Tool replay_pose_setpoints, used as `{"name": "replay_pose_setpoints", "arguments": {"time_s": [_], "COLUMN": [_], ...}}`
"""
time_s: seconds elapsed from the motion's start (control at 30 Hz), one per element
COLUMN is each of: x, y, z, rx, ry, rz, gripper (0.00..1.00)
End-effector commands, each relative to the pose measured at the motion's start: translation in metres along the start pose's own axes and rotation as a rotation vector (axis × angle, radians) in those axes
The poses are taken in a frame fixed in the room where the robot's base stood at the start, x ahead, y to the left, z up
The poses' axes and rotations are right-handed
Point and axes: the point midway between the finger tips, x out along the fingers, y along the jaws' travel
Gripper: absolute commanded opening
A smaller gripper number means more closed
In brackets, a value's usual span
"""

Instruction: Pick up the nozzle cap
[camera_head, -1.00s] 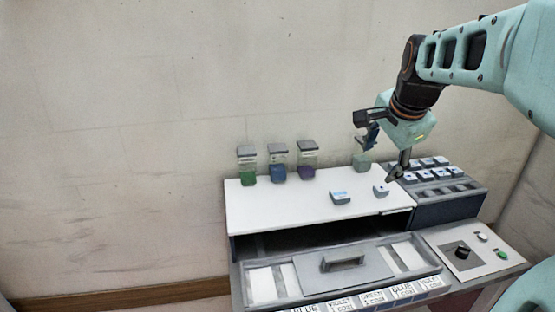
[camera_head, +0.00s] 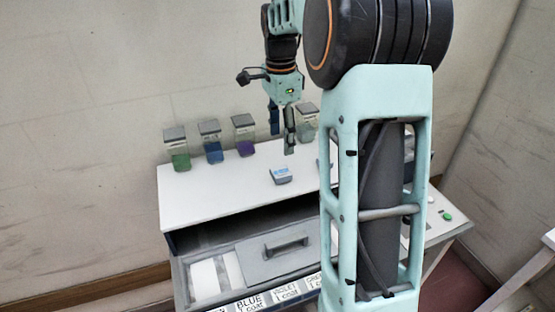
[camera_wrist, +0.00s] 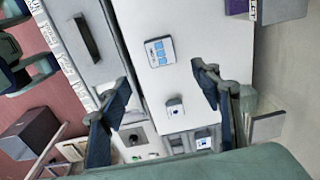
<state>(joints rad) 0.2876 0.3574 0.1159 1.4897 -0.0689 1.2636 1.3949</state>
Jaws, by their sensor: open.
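A small pale block (camera_wrist: 174,106) with a dark mark lies on the white top, between my fingers in the wrist view. A larger pale block (camera_wrist: 160,51) with blue squares lies near it, and shows in the head view (camera_head: 281,175). Neither is plainly labelled as the nozzle cap; the small block is the likelier one. In the head view my arm mostly hides the small block. My gripper (camera_head: 282,141) is open and empty, pointing down above the white top, apart from both blocks. It also shows in the wrist view (camera_wrist: 160,75).
Jars with green (camera_head: 179,150), blue (camera_head: 211,145) and purple (camera_head: 243,140) contents stand along the back edge of the white top (camera_head: 210,190). Another pale jar (camera_head: 306,120) stands behind my gripper. An open drawer with a handled panel (camera_head: 275,262) lies in front. My arm hides the right side.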

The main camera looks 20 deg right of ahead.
Motion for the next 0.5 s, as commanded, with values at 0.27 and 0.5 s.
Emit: {"name": "replay_pose_setpoints", "arguments": {"time_s": [0.27,0.5], "x": [0.021,0.056], "y": [0.001,0.001], "z": [0.005,0.006], "rx": [0.022,0.020], "ry": [-0.034,-0.032], "rz": [0.034,0.032], "gripper": [0.58,0.58]}}
